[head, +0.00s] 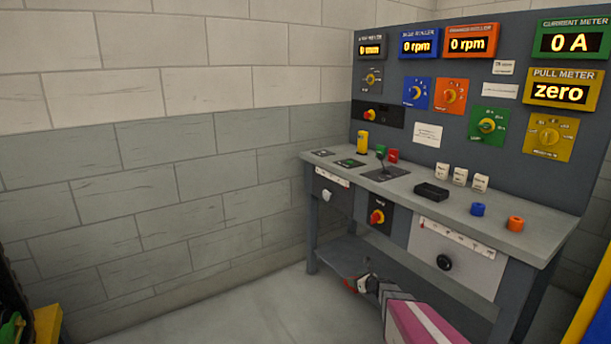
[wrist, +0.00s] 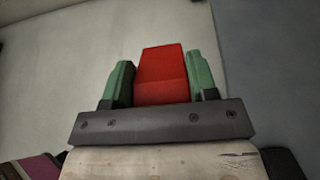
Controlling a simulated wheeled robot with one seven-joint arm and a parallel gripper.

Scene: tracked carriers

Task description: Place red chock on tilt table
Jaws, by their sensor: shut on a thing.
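In the wrist view a red chock (wrist: 163,75) with a sloped face sits between the two green fingers of my gripper (wrist: 161,72). The fingers press on its left and right sides. In the head view my gripper (head: 357,284) is small and low in front of the bench, below the worktop, near the lower shelf. A bit of red shows at its tip there. I cannot tell which part in view is the tilt table.
A grey workbench (head: 440,212) carries small yellow, green, red, white, black, blue and orange pieces. A black lever (head: 381,165) stands on its top. An upright panel (head: 400,140) with displays and knobs rises behind. A lower shelf (head: 342,258) lies underneath. The floor (head: 235,318) at left is clear.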

